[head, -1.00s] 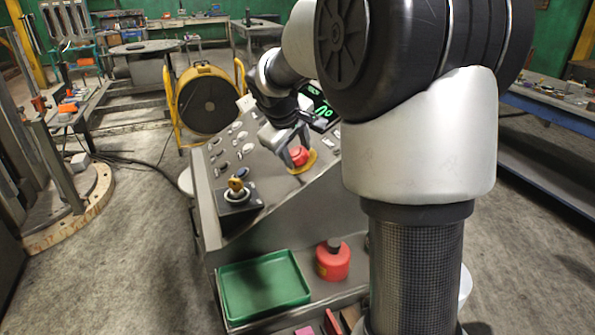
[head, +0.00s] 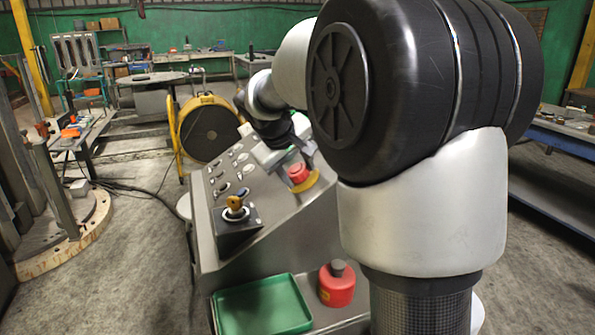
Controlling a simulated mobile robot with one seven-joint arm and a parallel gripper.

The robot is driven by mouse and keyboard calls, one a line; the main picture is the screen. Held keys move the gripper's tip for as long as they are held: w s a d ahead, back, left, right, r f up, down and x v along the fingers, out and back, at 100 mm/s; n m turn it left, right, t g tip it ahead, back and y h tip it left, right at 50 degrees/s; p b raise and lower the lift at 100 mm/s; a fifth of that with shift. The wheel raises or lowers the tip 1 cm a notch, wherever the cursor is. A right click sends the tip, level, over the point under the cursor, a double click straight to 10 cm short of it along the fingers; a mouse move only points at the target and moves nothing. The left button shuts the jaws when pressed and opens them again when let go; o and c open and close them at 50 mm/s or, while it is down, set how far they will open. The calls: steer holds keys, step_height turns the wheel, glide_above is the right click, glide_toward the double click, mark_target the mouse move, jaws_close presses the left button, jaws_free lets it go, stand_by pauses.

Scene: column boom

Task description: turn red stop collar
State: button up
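The red stop collar (head: 298,173) is a round red knob on a yellow disc (head: 305,183), on the sloping face of the grey console (head: 265,215). My gripper (head: 294,162) reaches down at the collar from above and behind, with its grey fingers at the collar's far side and edges. The red front still shows below the fingers. The view is too small and blurred to tell whether the fingers touch the collar or how far apart they are. My arm covers the right part of the console.
A green tray (head: 262,306) and a red can (head: 337,284) sit on the shelf below. A yellow drum fan (head: 209,130) stands behind the console.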

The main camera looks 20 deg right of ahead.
steer(key=o, duration=0.3)
steer(key=shift+d+f, duration=0.1)
steer(key=shift+r, duration=0.2)
steer(key=p+v, duration=0.3)
steer(key=v, duration=1.4)
steer(key=shift+s, duration=0.1)
steer(key=shift+s, duration=0.1)
